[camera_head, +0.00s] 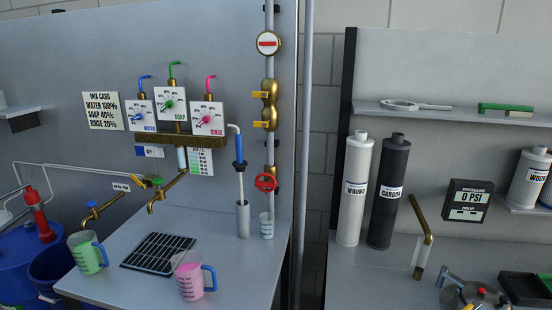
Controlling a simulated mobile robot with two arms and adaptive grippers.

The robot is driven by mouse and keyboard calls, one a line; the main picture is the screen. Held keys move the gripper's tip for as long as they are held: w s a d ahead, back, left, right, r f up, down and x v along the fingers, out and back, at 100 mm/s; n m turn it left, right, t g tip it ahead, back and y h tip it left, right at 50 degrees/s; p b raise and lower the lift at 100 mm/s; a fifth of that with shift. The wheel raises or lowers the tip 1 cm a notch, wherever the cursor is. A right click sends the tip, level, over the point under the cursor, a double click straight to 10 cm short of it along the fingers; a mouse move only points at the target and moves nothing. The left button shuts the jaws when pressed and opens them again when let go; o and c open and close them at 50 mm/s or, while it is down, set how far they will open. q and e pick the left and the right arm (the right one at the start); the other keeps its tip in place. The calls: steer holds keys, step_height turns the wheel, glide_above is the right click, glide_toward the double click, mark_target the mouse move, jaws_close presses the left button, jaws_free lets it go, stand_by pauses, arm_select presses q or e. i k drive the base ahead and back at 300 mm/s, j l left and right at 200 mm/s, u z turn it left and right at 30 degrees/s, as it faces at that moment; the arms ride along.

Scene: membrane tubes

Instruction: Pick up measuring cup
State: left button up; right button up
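Two measuring cups with blue handles stand on the left grey bench (235,265). One measuring cup holds green contents (88,256) and stands at the bench's left end, near the brass taps. The other measuring cup holds pink contents (189,279) and stands at the front edge, with its handle to the right. A small clear cup (266,226) stands at the right, below a red valve wheel. Neither of my grippers is in view.
A black drain grate (158,251) lies between the two cups. Brass taps (165,190) project above it. A grey cylinder (243,220) stands behind at the right. A blue barrel (22,262) is left of the bench. The bench's right front is clear.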

mark_target(267, 226)
steer(key=u, duration=1.45)
steer(key=l+z, duration=0.1)
steer(key=z, duration=1.2)
steer(key=i+j, duration=0.25)
steer(key=j, duration=0.15)
steer(key=i+j+z, duration=0.15)
steer(key=i+j, duration=0.15)
